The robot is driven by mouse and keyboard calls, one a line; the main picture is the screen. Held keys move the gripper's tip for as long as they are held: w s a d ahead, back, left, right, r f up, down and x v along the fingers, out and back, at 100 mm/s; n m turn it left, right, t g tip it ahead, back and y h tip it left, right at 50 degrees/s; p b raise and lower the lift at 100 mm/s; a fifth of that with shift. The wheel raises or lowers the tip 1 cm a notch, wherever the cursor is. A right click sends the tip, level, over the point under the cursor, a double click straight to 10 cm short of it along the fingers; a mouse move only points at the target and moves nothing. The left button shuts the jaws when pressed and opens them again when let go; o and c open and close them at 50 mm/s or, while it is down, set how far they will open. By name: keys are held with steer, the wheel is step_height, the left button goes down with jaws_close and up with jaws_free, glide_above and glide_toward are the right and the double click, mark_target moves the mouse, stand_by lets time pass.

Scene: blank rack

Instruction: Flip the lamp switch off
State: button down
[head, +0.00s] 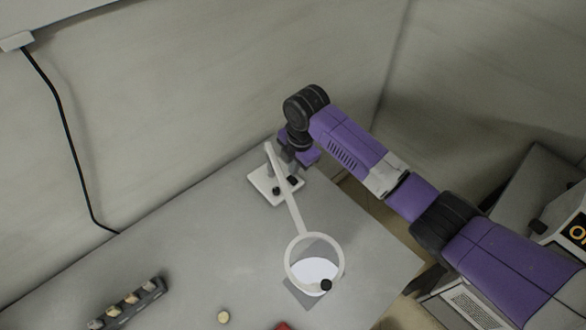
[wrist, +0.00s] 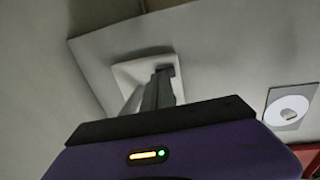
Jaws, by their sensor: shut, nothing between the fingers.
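The lamp is white, with a square base (head: 259,184), a long slanting arm (head: 288,205) and a ring-shaped head (head: 289,263). A small dark piece (head: 277,191) on the base may be the switch; I cannot tell its position. My gripper (head: 291,180) points down over the base's right side, partly behind the lamp arm. In the wrist view my gripper's fingers (wrist: 164,74) are together and empty, their tips over or at the white base (wrist: 124,72). The fingers hide part of the base, and contact with the switch cannot be made out.
A white disc (head: 315,271) lies on a grey square beneath the ring; it also shows in the wrist view (wrist: 288,109). A wall stands behind.

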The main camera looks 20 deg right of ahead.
mark_target(292, 180)
steer(key=shift+w+f, duration=0.15)
steer(key=shift+f, duration=1.05)
